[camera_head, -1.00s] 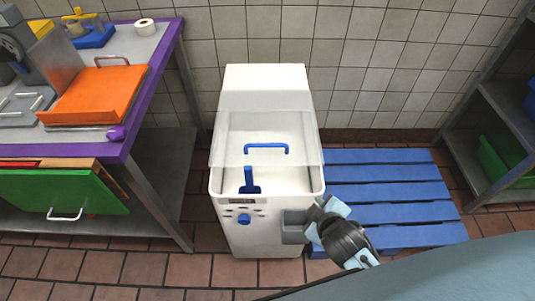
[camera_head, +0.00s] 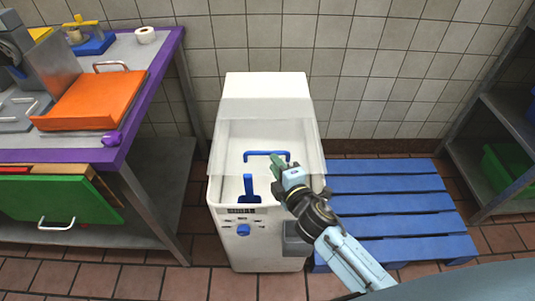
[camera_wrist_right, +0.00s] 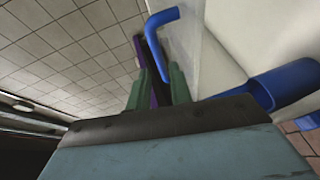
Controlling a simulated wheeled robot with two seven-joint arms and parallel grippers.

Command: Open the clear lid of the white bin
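The white bin (camera_head: 262,100) stands upright on the floor in the middle of the head view. My left gripper is not in view.
A blue scoop (camera_head: 248,190) sits at the bin's front opening. A grey holder (camera_head: 296,240) is on the bin's right front. A blue pallet (camera_head: 390,200) lies to the right. A purple-edged table (camera_head: 120,150) stands close on the left, and tiled wall is behind.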

